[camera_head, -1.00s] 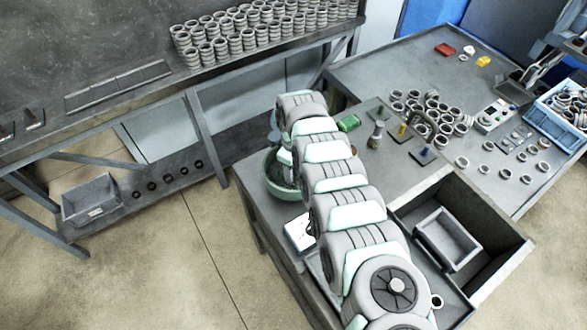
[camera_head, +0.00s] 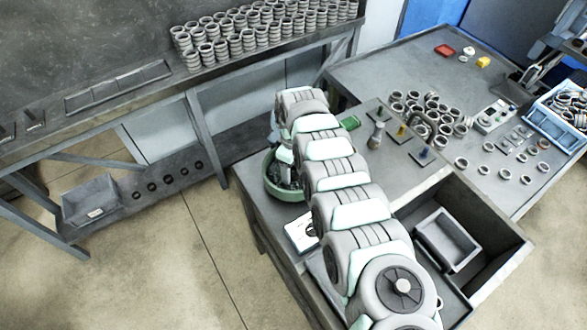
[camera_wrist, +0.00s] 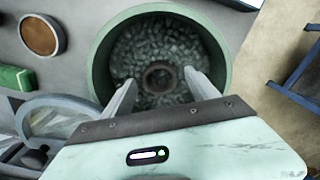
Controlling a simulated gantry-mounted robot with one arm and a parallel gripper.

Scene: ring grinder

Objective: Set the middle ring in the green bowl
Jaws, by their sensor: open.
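The green bowl (camera_head: 268,187) stands at the left edge of the near bench, partly behind my arm in the head view. In the wrist view the bowl (camera_wrist: 103,62) has dark, pebble-like contents. A dark ring (camera_wrist: 160,91) lies in its middle, on these contents as far as I can see. My gripper (camera_wrist: 160,75) is open over the bowl, one finger on each side of the ring, with a gap to it on both sides. The head view mostly hides the fingers. I cannot tell from the frames whether this is the middle ring.
A green block (camera_wrist: 16,77), a round brown-topped piece (camera_wrist: 41,37) and a magnifier-like lens (camera_wrist: 58,121) are near the bowl. Many loose rings (camera_head: 430,105) lie on the right table, near small pegs on stands. A grey bin (camera_head: 447,240) sits in the open tray.

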